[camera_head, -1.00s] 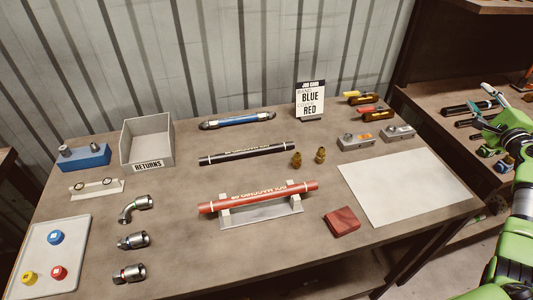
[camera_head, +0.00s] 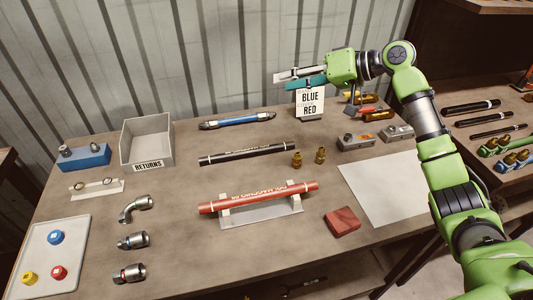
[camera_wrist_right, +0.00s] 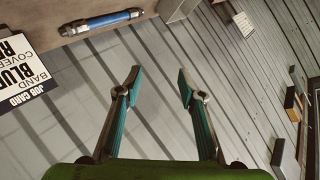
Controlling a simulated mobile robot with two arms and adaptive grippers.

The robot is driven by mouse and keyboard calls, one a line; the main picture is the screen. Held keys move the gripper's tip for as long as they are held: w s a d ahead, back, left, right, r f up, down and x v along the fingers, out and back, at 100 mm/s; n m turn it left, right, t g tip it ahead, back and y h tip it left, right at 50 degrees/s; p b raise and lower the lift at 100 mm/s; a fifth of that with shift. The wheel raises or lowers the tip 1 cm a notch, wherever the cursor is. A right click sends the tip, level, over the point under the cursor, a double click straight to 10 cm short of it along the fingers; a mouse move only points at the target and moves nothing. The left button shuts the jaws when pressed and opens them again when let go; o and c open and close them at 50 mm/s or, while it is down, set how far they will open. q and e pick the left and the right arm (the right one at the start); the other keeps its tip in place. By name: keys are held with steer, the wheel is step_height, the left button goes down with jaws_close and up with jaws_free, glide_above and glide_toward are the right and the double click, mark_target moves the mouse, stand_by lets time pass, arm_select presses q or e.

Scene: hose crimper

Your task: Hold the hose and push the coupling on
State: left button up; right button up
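A red hose (camera_head: 258,198) lies across a light grey cradle (camera_head: 262,213) near the table's middle. A black hose (camera_head: 246,154) lies behind it, and a blue hose (camera_head: 237,121) with dark ends lies at the back. Metal couplings stand on the left: an elbow (camera_head: 134,208), a straight one (camera_head: 132,241) and another (camera_head: 128,274). My right gripper (camera_head: 282,80) is raised above the table's back edge, by the top of the job card (camera_head: 310,102). In the right wrist view its fingers (camera_wrist_right: 159,78) are apart with nothing between them. My left gripper is not seen.
A returns bin (camera_head: 147,142) and blue block (camera_head: 84,158) stand back left; a tray of coloured caps (camera_head: 45,262) is front left. Brass fittings (camera_head: 297,159), a red block (camera_head: 342,221) and a pale sheet (camera_head: 382,188) lie right. A corrugated wall is behind.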

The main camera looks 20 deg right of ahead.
steer(key=s+a+f+n+g+h, duration=0.2)
steer(key=s+a+n+g, duration=0.3)
steer(key=s+a+n, duration=0.45)
steer(key=n+g+h, duration=0.3)
steer(key=n+h, duration=0.4)
glide_toward(260, 193)
steer(key=shift+m, duration=0.25)
steer(key=f, duration=0.6)
steer(key=a+f, duration=0.1)
steer(key=f, duration=0.2)
steer(key=shift+s+a, duration=0.1)
steer(key=shift+s, duration=0.05)
jaws_close()
steer(key=c, duration=0.9)
jaws_free()
jaws_close()
